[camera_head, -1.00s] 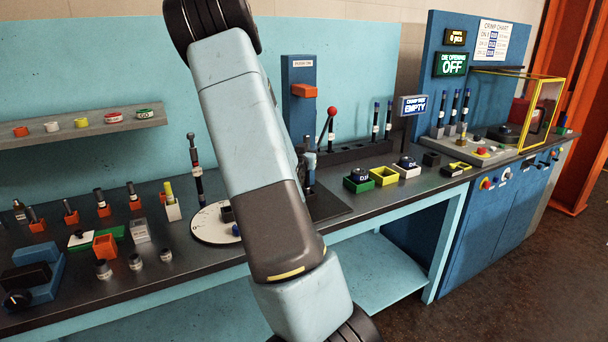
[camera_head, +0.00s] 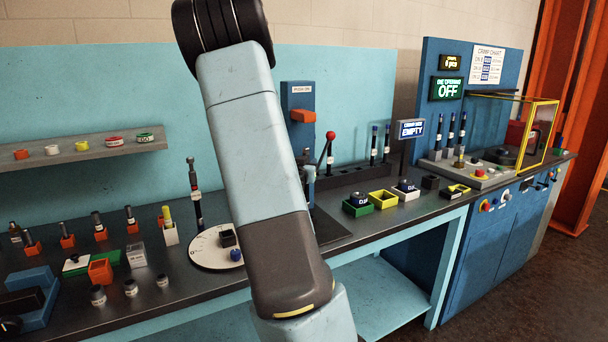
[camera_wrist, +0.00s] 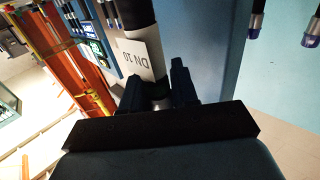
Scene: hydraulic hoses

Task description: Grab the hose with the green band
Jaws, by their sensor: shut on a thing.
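In the wrist view my gripper (camera_wrist: 157,92) is shut on a dark upright hose (camera_wrist: 139,14). A white tag reading "DN 10" (camera_wrist: 143,57) hangs on this hose, just beyond the fingers. A pale metallic part shows between the fingers. I cannot make out a green band on the hose. In the head view my arm hides the gripper and the held hose.
The press (camera_head: 302,115) and its red-knobbed lever (camera_head: 330,142) stand behind my arm. Several small trays (camera_head: 357,207) line the bench. More hoses (camera_head: 450,130) stand by the yellow-framed guard (camera_head: 540,135). Small fittings crowd the left; the floor at right is clear.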

